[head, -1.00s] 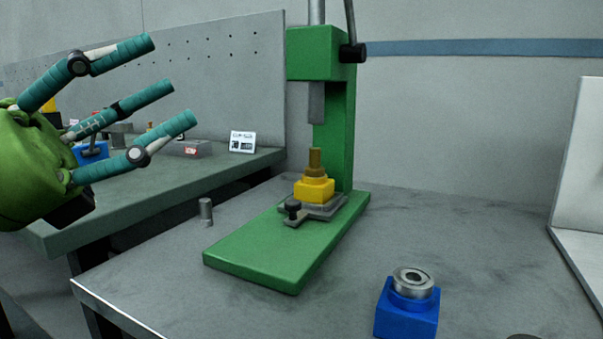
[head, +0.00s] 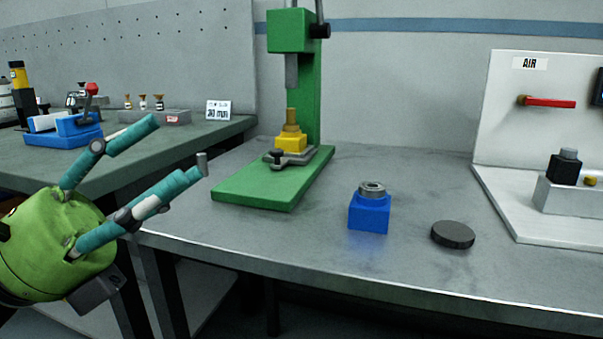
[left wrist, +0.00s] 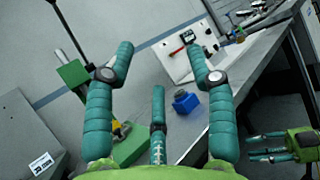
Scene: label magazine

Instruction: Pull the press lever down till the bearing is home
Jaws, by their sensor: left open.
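The green press (head: 306,105) stands on the bench with its grey ram (head: 291,70) raised. Its dark lever rises from the pivot (head: 320,31) and leaves the head view at the top; the left wrist view shows more of the lever (left wrist: 68,30). A yellow block with a brass piece (head: 291,138) sits under the ram, with a gap between. A silver bearing-like ring (head: 372,188) sits on a blue block (head: 369,214). My left gripper (head: 180,146) is open and empty, left of the press and apart from it. My right gripper (left wrist: 268,154) shows only in the left wrist view, its opening unclear.
A dark disc (head: 453,235) lies right of the blue block. A white air panel (head: 525,150) stands at the right. The side bench (head: 150,150) holds a blue vise (head: 65,132).

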